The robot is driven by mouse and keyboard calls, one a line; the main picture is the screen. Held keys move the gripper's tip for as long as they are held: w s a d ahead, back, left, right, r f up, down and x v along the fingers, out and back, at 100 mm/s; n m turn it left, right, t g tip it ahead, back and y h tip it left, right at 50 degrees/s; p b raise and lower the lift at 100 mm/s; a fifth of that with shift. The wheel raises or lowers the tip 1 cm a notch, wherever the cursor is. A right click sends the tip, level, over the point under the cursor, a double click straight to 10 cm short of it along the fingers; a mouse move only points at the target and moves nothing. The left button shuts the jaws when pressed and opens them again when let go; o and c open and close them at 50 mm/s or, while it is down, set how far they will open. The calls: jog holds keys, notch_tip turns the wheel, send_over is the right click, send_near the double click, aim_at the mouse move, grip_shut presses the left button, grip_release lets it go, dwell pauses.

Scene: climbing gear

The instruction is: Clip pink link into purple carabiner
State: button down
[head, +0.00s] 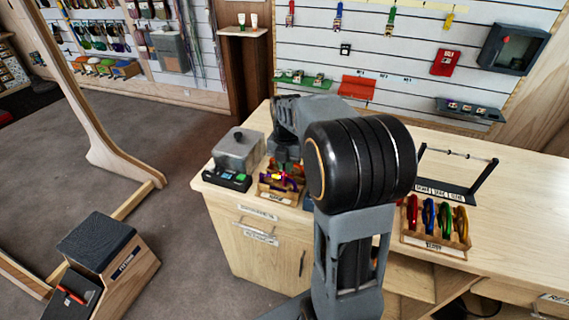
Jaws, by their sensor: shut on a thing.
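My gripper (285,165) is small in the head view, pointing down over a small wooden tray (272,194) at the left end of the wooden counter. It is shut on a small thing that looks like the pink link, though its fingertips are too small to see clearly. The purple carabiner (289,183) shows as a purple patch at the tray, just under the gripper. Yellow and red bits lie beside it. I cannot tell whether the link and carabiner touch.
A wooden rack (434,240) with several coloured carabiners and a black bar stand (458,185) are on the right. The counter's far right is clear.

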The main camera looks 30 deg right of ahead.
jog(key=shift+s+d+f, duration=0.1)
jog(key=shift+s+d, duration=0.7)
jog(key=shift+s, duration=0.05)
dwell(1.5)
dwell(0.3)
jog(key=c, duration=0.9)
grip_release()
jog(key=shift+r, duration=0.4)
jog(key=shift+s+d, duration=0.1)
jog(key=shift+s+d, duration=1.25)
jog(key=shift+s, duration=0.15)
